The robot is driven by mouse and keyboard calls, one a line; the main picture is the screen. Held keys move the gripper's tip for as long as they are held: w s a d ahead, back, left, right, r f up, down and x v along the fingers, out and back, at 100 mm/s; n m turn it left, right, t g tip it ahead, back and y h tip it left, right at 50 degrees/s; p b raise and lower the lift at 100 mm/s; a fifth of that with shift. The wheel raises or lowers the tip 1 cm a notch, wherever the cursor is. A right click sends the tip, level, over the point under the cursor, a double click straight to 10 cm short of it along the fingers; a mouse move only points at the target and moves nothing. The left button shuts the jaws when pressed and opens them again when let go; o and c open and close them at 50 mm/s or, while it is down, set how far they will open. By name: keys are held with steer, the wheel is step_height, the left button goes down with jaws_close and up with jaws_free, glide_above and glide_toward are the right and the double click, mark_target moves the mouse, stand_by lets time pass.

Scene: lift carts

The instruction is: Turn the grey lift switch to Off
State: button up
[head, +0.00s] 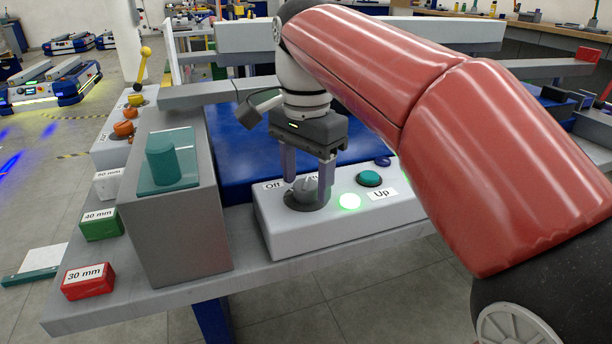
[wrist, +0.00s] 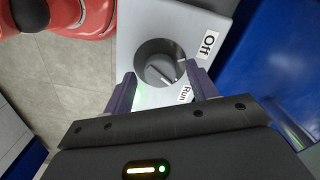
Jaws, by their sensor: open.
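The grey lift switch (head: 308,194) is a round knob on a dark round base, on a light grey control box (head: 285,238). "Off" is printed to its left; the "Run" label is mostly hidden behind my gripper. In the wrist view the switch (wrist: 160,66) carries a white mark that seems to point toward "Run" (wrist: 185,94), away from "Off" (wrist: 209,44). My gripper (head: 307,186) points down at the switch, open, its two fingers on either side of the knob. I cannot tell whether they touch it.
A lit green lamp (head: 349,202), a teal button (head: 369,179) and an "Up" label sit right of the switch. A grey block with a teal cylinder (head: 161,158) stands left. Red (head: 88,281) and green (head: 100,225) blocks lie at the bench's left edge.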

steer(key=c, duration=1)
steer(key=shift+r+n+p, duration=0.1)
steer(key=shift+n+p, duration=0.3)
steer(key=shift+r+n+p, duration=0.1)
steer(key=shift+n+p, duration=0.65)
steer(key=shift+n, duration=0.25)
steer(key=n+p, duration=0.1)
steer(key=n, duration=0.1)
steer(key=shift+n+p, duration=0.35)
steer(key=shift+n, duration=0.05)
steer(key=n+p, duration=0.3)
steer(key=n, duration=0.3)
steer(key=shift+f+n, duration=0.2)
steer(key=shift+n, duration=0.1)
